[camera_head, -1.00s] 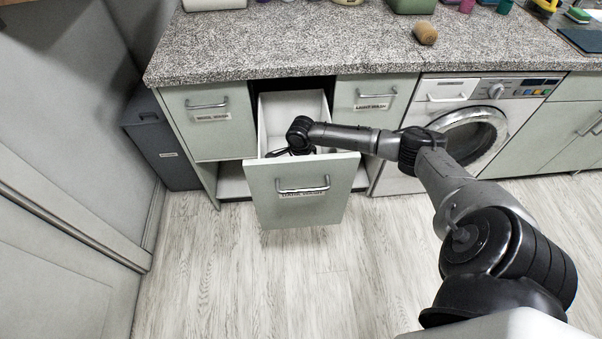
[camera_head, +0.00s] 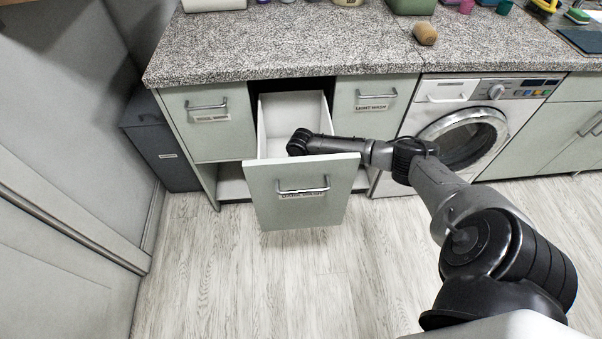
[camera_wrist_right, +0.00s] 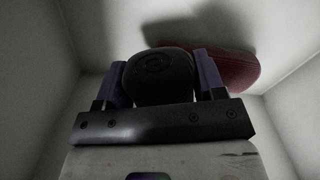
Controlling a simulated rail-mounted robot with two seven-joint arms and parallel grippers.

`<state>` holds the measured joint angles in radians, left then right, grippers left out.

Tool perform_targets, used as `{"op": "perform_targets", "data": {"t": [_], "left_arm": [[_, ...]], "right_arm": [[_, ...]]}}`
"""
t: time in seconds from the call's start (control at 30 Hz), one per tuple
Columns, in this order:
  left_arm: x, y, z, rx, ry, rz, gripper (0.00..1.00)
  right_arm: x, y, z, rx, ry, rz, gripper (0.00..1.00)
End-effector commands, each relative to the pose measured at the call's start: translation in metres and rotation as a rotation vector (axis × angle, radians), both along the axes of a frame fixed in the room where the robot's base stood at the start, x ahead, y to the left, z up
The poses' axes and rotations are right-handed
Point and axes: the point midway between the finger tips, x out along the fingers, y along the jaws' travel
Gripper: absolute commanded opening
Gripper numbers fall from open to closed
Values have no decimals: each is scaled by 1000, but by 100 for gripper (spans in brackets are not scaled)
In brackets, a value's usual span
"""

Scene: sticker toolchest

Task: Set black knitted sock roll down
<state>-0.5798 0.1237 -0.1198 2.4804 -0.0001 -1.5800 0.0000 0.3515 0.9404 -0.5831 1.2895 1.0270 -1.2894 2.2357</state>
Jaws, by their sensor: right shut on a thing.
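The black knitted sock roll (camera_wrist_right: 159,76) shows in the right wrist view, between the two fingers of my right gripper (camera_wrist_right: 162,82). The gripper is shut on it. Gripper and roll are inside the open drawer (camera_head: 292,108), low between its white walls. Whether the roll touches the drawer floor I cannot tell. In the head view the drawer front (camera_head: 303,190) and my right wrist hide the gripper and the roll. My left gripper is not in view.
A dark red item (camera_wrist_right: 232,70) lies on the drawer floor beside the roll. Closed drawers labelled in part flank the open one, with a washing machine (camera_head: 462,125) to the right. The speckled counter (camera_head: 300,45) above holds a brown rounded object (camera_head: 425,33).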

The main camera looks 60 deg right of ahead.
Motion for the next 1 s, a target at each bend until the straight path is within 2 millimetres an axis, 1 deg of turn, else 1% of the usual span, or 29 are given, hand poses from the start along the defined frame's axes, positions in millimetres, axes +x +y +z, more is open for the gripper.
{"op": "perform_targets", "data": {"t": [0.17,0.2,0.43,0.77,0.87,0.9,1.0], "left_arm": [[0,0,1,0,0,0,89],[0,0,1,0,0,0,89],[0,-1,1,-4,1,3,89],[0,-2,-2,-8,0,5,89],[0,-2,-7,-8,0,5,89],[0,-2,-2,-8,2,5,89],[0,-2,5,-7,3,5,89]], "right_arm": [[0,0,-2,1,-1,1,40],[0,0,-3,1,-1,1,66],[0,0,-2,0,0,1,88],[0,-1,1,-2,-1,1,89],[0,-1,9,-3,-3,3,89],[0,0,19,-1,-3,2,89],[0,0,40,0,-4,2,89]]}}
